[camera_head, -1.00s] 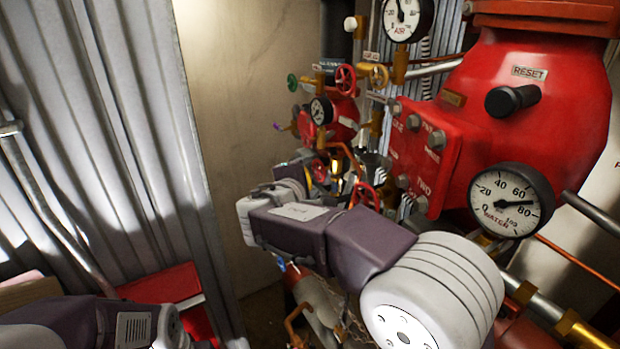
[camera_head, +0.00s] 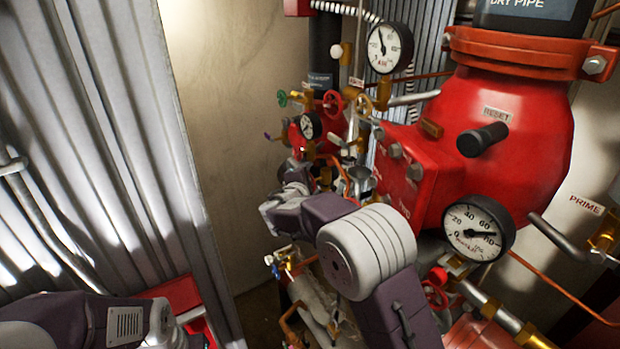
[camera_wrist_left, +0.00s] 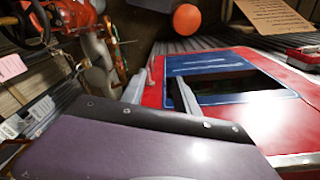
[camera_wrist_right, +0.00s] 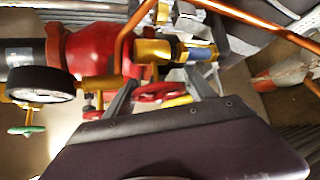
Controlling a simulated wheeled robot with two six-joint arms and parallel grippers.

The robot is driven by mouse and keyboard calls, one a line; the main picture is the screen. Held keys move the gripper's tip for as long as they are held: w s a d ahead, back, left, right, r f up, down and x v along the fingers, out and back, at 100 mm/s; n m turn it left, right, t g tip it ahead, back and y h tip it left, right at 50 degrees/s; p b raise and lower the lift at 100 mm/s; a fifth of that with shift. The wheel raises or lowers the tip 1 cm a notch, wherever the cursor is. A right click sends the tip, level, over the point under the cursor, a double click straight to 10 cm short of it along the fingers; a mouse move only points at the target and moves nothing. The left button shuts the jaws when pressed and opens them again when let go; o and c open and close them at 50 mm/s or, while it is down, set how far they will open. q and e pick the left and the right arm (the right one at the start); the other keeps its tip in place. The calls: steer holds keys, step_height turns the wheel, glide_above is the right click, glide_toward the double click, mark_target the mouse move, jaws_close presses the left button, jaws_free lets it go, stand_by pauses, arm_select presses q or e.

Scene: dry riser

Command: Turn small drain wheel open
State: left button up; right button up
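A small red handwheel (camera_wrist_right: 155,92) shows between the fingers of my right gripper (camera_wrist_right: 163,88) in the right wrist view. It lies beside a brass valve body (camera_wrist_right: 152,50). No label is readable there, so I cannot confirm it is the small drain wheel. The right fingers are spread, and I cannot tell whether they touch the wheel. In the head view my right arm hides that gripper. Other red wheels show at the back pipework (camera_head: 332,103) and low right (camera_head: 435,292). My left gripper (camera_wrist_left: 161,90) is open and empty before a red case (camera_wrist_left: 230,75).
A copper pipe (camera_wrist_right: 125,45) passes close to the right fingers. A black gauge (camera_wrist_right: 38,85) and a green wheel (camera_wrist_right: 27,130) are at left there. The large red valve (camera_head: 515,110) and water gauge (camera_head: 478,228) stand right of my right arm. Corrugated metal (camera_head: 90,150) lines the left.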

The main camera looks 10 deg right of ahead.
steer(key=c, duration=1)
steer(key=shift+c, duration=0.2)
steer(key=shift+s+d+f+n+g+h, duration=0.15)
steer(key=shift+n+g, duration=0.4)
steer(key=shift+g, duration=0.3)
steer(key=shift+s+a+f+n+g+h, duration=0.1)
steer(key=shift+f+n+g, duration=0.05)
steer(key=shift+n+g, duration=0.55)
steer(key=shift+s+d+f+n+g+h, duration=0.15)
steer(key=shift+n+g, duration=0.3)
steer(key=shift+g, duration=0.5)
steer(key=o, duration=1.1)
